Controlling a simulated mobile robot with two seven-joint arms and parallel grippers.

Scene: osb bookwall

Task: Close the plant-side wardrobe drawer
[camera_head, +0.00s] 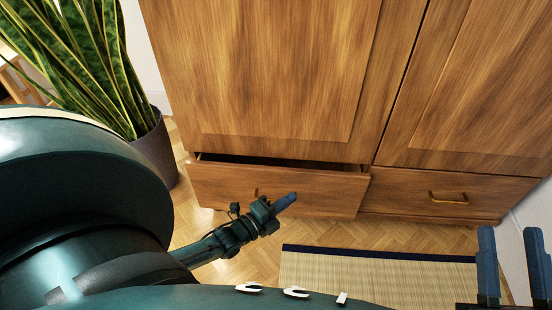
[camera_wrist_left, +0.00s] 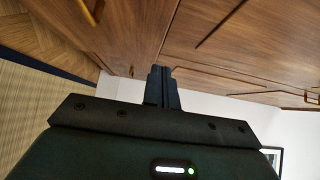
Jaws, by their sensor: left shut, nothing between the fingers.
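The plant-side drawer (camera_head: 320,195) of the wooden wardrobe (camera_head: 280,70) is pulled out; a dark gap shows above its front. Its handle (camera_head: 256,192) is just visible behind my left gripper. My left gripper (camera_head: 292,198) is shut and empty, in front of the drawer's face; I cannot tell if it touches. In the left wrist view its fingers (camera_wrist_left: 162,76) are together and point toward wood panels. My right gripper (camera_head: 513,265) is open and empty at the lower right, away from the wardrobe.
A potted snake plant (camera_head: 155,150) stands left of the wardrobe. The other drawer (camera_head: 430,190) is shut and has a brass handle (camera_head: 448,198). A straw mat (camera_head: 380,275) with a dark blue edge lies on the parquet floor. A white wall (camera_head: 520,235) is at the right.

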